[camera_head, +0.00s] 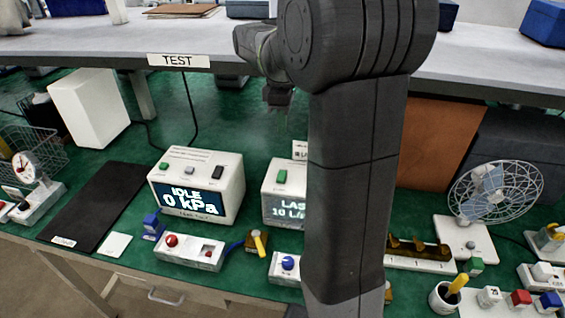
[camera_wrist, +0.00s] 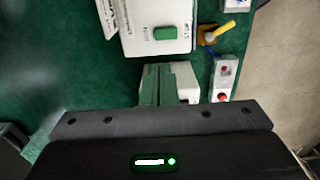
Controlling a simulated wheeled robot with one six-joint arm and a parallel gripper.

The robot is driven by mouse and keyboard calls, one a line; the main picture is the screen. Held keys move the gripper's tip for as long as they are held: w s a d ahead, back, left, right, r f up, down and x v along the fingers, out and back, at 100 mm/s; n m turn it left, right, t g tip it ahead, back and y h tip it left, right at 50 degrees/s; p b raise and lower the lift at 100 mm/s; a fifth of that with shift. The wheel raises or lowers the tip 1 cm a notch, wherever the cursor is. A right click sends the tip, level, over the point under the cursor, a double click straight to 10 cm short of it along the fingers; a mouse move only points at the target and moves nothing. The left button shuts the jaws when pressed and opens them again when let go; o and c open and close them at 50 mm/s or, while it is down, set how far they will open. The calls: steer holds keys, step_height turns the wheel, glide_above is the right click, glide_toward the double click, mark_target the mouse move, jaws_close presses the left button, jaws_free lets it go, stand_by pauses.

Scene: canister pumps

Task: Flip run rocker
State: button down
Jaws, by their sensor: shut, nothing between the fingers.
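In the head view, a white pump unit (camera_head: 197,187) stands on the green bench with a display reading IDLE, 0 kPa. Its top carries a green button (camera_head: 164,166), a grey button (camera_head: 189,170) and a dark rocker (camera_head: 217,172); I cannot read which is labelled run. My gripper (camera_head: 277,97) hangs above and behind the unit, to its right, apart from it. In the wrist view, my shut, empty fingers (camera_wrist: 157,72) overlap a white box, apparently this unit (camera_wrist: 186,84), hiding most of its top.
A second white unit (camera_head: 283,192) with a green button stands to the right, partly behind my arm. A box with a red knob (camera_head: 188,250) and a yellow lever (camera_head: 259,244) lie in front. A shelf marked TEST (camera_head: 178,60) is behind. A fan (camera_head: 494,192) stands right.

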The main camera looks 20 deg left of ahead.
mark_target(282, 173)
step_height(282, 173, down, 13)
steer(key=shift+p, duration=0.6)
steer(key=shift+f, duration=0.4)
